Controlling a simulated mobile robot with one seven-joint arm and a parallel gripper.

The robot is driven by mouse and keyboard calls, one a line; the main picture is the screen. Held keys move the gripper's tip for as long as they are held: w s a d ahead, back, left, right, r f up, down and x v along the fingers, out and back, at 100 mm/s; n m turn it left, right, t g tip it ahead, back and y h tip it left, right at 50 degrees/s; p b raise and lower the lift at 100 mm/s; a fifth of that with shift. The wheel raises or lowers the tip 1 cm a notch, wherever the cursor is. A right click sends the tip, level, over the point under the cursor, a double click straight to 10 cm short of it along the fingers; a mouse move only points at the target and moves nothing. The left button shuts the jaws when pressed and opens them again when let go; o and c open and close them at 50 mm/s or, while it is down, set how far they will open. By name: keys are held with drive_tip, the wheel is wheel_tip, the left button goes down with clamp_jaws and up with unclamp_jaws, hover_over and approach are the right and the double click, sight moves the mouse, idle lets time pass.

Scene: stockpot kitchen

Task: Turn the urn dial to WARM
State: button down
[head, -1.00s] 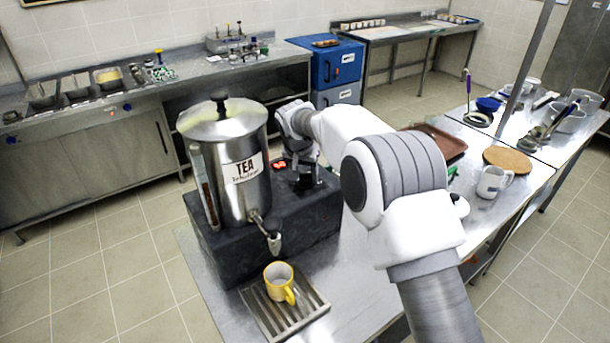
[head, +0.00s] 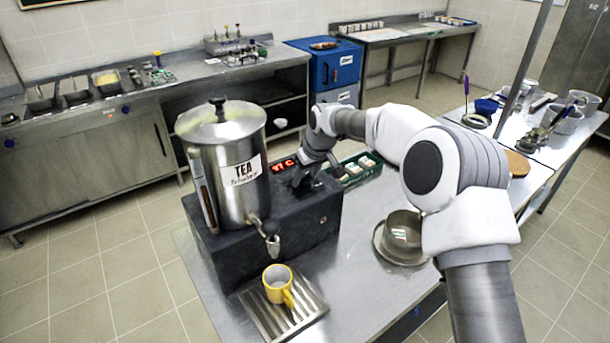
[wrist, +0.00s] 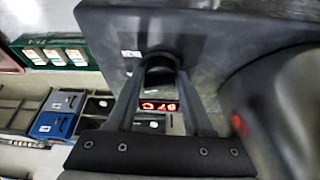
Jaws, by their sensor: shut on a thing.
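The steel urn (head: 228,165) labelled TEA stands on a dark base (head: 255,235). A red lit display (head: 284,165) sits on the base beside the urn; it also shows in the wrist view (wrist: 158,106). My gripper (wrist: 158,72) is shut on a dark round knob (wrist: 158,60), which I take for the dial, at the base. In the head view my gripper (head: 308,180) is low at the right part of the base, and the dial is hidden there. I cannot read the dial's setting or find the WARM mark.
A yellow mug (head: 278,285) stands on the drip grate (head: 283,312) under the tap (head: 271,240). A green crate (head: 358,172) with pale items is behind my gripper. Bare table lies between base and bowl.

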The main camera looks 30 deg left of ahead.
drive_tip(key=shift+n+g, duration=0.4)
drive_tip(key=shift+n, duration=0.6)
drive_tip(key=shift+p, duration=0.3)
drive_tip(key=shift+c, duration=1.5)
unclamp_jaws()
drive_tip(key=b+v, duration=0.1)
drive_tip(key=v, duration=1.6)
drive_tip(key=shift+d+r, duration=0.2)
drive_tip(key=shift+d, duration=0.05)
